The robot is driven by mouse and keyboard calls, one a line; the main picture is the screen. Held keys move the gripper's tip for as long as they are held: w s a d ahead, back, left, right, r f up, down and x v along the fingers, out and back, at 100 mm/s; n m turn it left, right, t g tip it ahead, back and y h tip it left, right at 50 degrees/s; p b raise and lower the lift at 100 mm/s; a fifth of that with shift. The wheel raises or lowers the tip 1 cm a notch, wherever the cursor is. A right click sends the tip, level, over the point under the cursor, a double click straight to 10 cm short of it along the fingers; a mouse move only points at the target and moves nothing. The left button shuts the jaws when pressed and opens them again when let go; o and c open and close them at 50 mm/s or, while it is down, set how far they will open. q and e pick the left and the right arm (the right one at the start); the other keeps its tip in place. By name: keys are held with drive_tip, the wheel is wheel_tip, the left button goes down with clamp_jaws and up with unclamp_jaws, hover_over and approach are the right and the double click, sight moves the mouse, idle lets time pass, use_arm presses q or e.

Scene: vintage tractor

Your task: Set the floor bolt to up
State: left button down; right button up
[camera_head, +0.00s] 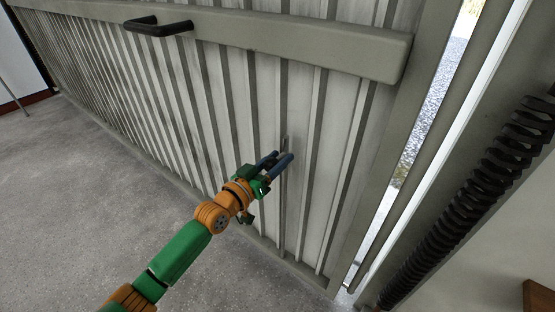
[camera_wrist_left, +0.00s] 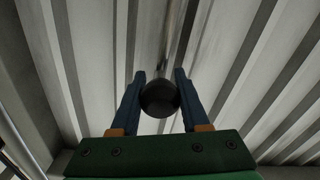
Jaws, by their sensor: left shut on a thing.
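The floor bolt (camera_head: 285,141) is a thin grey metal rod running upright on the ribbed door near its right end. Its top shows just above my fingers. My left gripper (camera_head: 281,157) reaches the bolt from the lower left, its blue fingers on either side of it. In the left wrist view, the bolt's round dark knob (camera_wrist_left: 160,99) sits between the two fingers of my left gripper (camera_wrist_left: 160,76), which is shut on it. The rod runs away behind the knob. The bolt's lower end is hard to make out. My right gripper is not in view.
The pale ribbed door (camera_head: 130,85) has a wide rail (camera_head: 300,38) across it with a black handle (camera_head: 158,27). A bright gap and a black coil spring (camera_head: 480,190) are at right. Bare grey floor (camera_head: 80,200) lies at left.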

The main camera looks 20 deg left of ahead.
sight(267, 167)
use_arm(q)
drive_tip(key=shift+r, duration=0.3)
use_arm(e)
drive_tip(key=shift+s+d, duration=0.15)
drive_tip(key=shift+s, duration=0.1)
use_arm(q)
drive_tip(key=shift+c, duration=1.9)
unclamp_jaws()
drive_tip(key=shift+s+a, duration=0.1)
drive_tip(key=shift+s, duration=0.1)
drive_tip(key=p+v, duration=0.2)
drive_tip(key=v, duration=0.3)
drive_tip(key=shift+s+a, duration=0.1)
drive_tip(key=shift+s, duration=0.15)
drive_tip(key=shift+s+a, duration=0.2)
drive_tip(key=shift+s, duration=0.35)
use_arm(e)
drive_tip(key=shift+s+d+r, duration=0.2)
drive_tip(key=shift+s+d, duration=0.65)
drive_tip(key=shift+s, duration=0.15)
